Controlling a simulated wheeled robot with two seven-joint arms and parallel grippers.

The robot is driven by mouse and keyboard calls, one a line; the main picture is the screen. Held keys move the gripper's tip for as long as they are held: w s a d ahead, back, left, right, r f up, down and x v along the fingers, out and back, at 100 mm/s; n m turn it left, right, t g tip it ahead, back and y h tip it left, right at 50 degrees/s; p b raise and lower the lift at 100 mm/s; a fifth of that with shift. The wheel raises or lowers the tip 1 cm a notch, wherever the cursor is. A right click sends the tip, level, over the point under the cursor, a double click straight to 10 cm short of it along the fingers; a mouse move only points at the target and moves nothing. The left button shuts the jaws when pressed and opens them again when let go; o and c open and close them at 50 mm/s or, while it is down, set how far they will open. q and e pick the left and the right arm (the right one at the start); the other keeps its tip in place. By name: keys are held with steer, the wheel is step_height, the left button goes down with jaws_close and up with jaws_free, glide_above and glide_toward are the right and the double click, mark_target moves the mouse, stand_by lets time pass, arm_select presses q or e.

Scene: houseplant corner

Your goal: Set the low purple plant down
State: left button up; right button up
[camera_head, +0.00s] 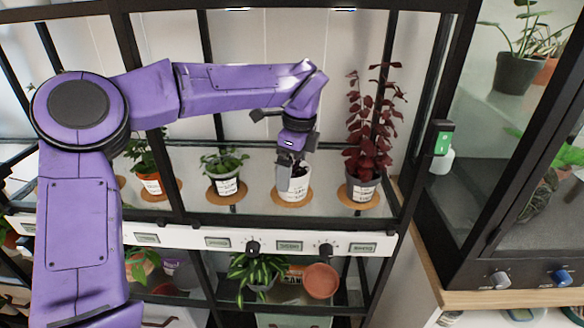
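A white pot with a label (293,193) stands in the upper shelf bay, over a round cork mat (306,197). A little dark foliage shows above its rim; most of the plant is hidden behind my gripper. My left gripper (289,174) reaches down to this pot from above, with one grey finger in front of the pot's near wall. The other finger is hidden, so I cannot tell whether it is shut on the rim. The pot looks upright and at mat level; exact contact is unclear. My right gripper is not in view.
A tall dark-red plant (368,150) stands close on the right. A green plant in a grey pot (226,186) stands left, and an orange pot (151,184) farther left. Black frame posts and a white front rail (190,238) bound the bay. A terracotta saucer (320,281) is below.

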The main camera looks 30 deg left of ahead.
mark_target(295, 175)
arm_select(q)
steer(key=r, duration=0.5)
steer(key=d+r, duration=0.1)
steer(key=r, duration=0.1)
steer(key=shift+w+r, duration=0.1)
steer(key=shift+r, duration=0.05)
steer(key=shift+a, duration=0.1)
